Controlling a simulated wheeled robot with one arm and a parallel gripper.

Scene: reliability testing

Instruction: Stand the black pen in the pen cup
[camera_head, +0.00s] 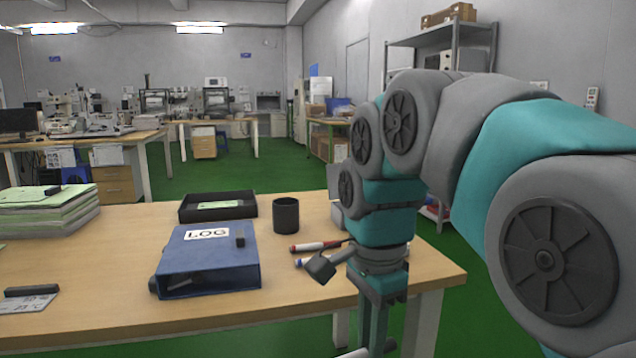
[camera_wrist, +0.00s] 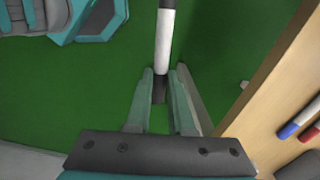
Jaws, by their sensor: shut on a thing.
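The black pen, a white-bodied marker with black ends, is between the fingers in the wrist view (camera_wrist: 164,40). A white piece of it shows at the bottom edge of the head view (camera_head: 354,353). My gripper (camera_wrist: 164,74) is shut on it; the fingers point down in the head view (camera_head: 376,345), and their tips are cut off or hard to see there. The pen cup (camera_head: 286,216), a black cylinder, stands upright on the table, farther back and left of my gripper. The cup's inside is mostly hidden.
The wooden table (camera_head: 100,300) holds a blue LOG binder (camera_head: 208,262), a black tray (camera_head: 185,213) and a paper stack (camera_head: 45,212). A red marker (camera_head: 308,247) and a blue marker (camera_wrist: 289,130) lie near the cup. Green floor (camera_wrist: 60,90) is below my gripper, beyond the table edge.

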